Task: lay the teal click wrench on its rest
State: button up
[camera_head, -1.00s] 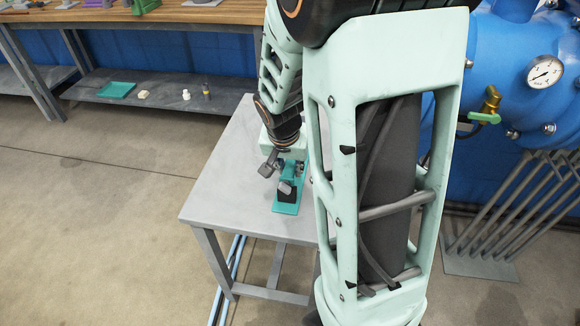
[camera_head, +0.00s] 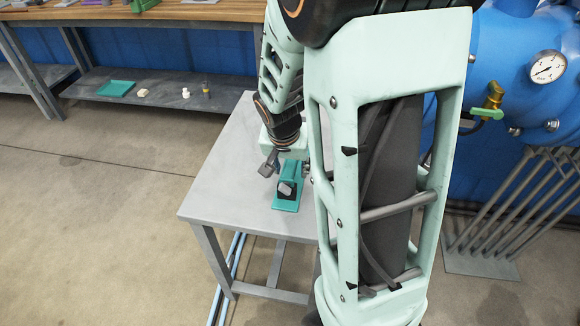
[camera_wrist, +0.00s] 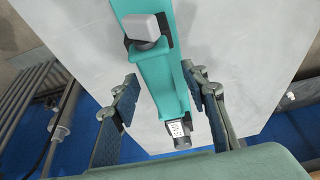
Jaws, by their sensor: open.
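The teal click wrench (camera_wrist: 158,80) lies along its teal rest in the wrist view. Its grey block-like head (camera_wrist: 142,27) is over a black pad, and a white label and dark knob show at its near end. The rest (camera_wrist: 120,8) also shows in the head view (camera_head: 286,207), on the grey table, with the wrench's grey end (camera_head: 286,189) on its black pad. My gripper (camera_wrist: 165,88) is open, with one finger on each side of the wrench and a visible gap at both sides. In the head view my arm hides most of the wrench.
The small grey table (camera_head: 215,190) is bare left of the rest. A workbench (camera_head: 180,14) with a lower shelf holding a teal tray (camera_head: 115,89) stands behind. A blue tank with a gauge (camera_head: 547,67) and a grey rack (camera_head: 510,215) are at the right.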

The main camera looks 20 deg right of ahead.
jog(key=shift+v, duration=3.65)
jog(key=shift+w, duration=0.1)
